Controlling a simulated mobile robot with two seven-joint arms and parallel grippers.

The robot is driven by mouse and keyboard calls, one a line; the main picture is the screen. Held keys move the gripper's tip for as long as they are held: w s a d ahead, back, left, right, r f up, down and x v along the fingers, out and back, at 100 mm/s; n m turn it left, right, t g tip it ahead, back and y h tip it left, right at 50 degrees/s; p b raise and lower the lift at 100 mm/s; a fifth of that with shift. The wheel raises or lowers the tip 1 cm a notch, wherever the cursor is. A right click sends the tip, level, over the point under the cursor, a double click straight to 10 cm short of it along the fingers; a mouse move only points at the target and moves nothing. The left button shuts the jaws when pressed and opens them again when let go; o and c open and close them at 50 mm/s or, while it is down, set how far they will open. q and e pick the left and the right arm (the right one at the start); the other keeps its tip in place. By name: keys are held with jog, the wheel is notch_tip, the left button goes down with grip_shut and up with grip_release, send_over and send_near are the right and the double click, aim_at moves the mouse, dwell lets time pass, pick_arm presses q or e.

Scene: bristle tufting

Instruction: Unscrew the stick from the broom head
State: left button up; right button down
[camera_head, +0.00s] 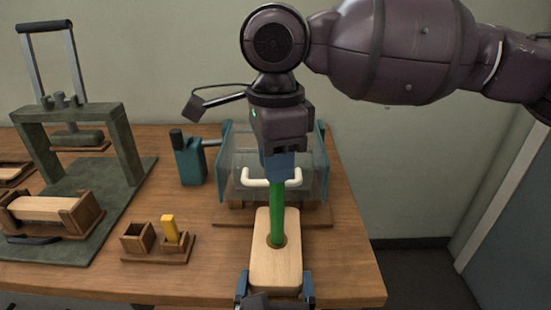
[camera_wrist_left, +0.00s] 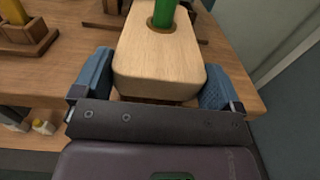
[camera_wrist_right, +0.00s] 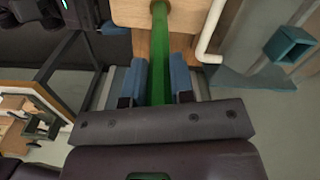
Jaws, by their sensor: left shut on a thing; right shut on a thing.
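The broom head (camera_head: 265,265) is a pale wooden block near the front right of the table. A green stick (camera_head: 276,212) stands upright with its lower end in the round hole in the block's top. My left gripper (camera_head: 275,288) is shut on the near end of the broom head, one blue finger on each side, as the left wrist view (camera_wrist_left: 152,85) shows. My right gripper (camera_head: 278,172) comes down from above and is shut on the upper part of the stick. The right wrist view shows the stick (camera_wrist_right: 159,70) between its blue fingers (camera_wrist_right: 159,85). The stick's top is hidden by the right gripper.
Behind the block stands a clear-walled box with a white handle (camera_head: 272,178). A teal bottle-like device (camera_head: 190,160) stands to its left. A small wooden holder with a yellow piece (camera_head: 170,230) is left of the block. A green press frame (camera_head: 70,120) stands far left.

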jog(key=m, duration=0.7)
jog(key=shift+w+r+m, duration=0.1)
jog(key=shift+r+m, duration=0.15)
jog(key=shift+m, duration=0.15)
dwell(3.3)
